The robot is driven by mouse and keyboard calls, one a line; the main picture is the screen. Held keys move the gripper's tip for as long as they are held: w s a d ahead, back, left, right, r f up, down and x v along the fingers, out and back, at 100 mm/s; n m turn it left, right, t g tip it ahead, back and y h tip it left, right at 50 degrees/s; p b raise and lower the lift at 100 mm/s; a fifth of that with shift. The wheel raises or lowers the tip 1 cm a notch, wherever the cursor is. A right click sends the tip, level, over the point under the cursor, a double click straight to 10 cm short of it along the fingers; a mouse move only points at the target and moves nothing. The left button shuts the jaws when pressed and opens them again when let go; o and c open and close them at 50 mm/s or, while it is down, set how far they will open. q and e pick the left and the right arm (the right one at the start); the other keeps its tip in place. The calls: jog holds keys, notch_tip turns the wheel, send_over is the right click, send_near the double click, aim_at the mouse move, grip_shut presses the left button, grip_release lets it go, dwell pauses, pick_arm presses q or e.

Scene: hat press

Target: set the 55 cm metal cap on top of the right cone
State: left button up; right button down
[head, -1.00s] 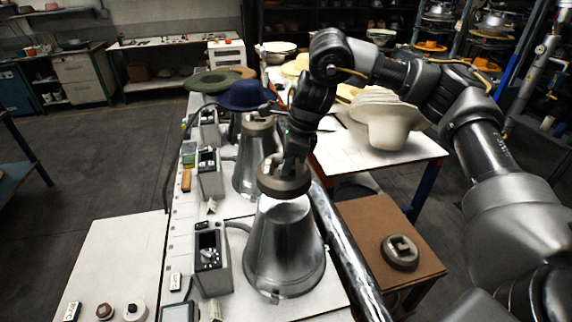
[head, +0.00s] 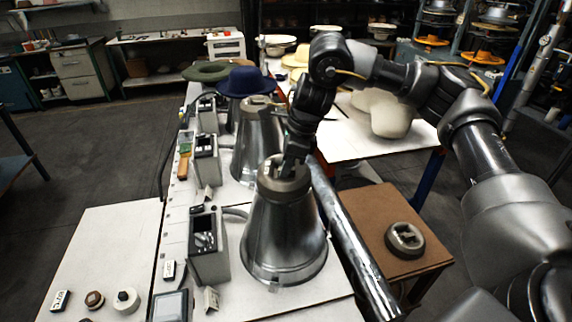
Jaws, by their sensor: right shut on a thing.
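The right cone (head: 284,244) is a shiny metal cone on the white bench, nearest to me. A round grey metal cap (head: 283,184) sits level at the top of this cone and appears to touch it. My right gripper (head: 291,166) reaches down from above and is shut on the cap's raised grip. The fingertips are partly hidden by the gripper itself. I cannot read a size mark on the cap. My left gripper is not in view.
A second, similar cap (head: 405,240) lies on a brown side table (head: 366,222). Another metal cone (head: 258,150) stands behind, near a blue hat (head: 245,84). Control boxes (head: 208,246) line the cone's left. A metal tube (head: 350,240) runs close on its right.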

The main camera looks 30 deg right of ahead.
jog(key=shift+a+r+p, duration=0.1)
jog(key=shift+r+p, duration=0.05)
jog(key=shift+p, duration=0.15)
dwell(0.4)
dwell(0.9)
jog(key=c, duration=1.3)
grip_release()
jog(key=shift+s, duration=0.1)
jog(key=shift+f, duration=0.3)
jog(key=p+v, duration=0.7)
jog(key=shift+a+r+p, duration=0.35)
jog(key=shift+r, duration=0.05)
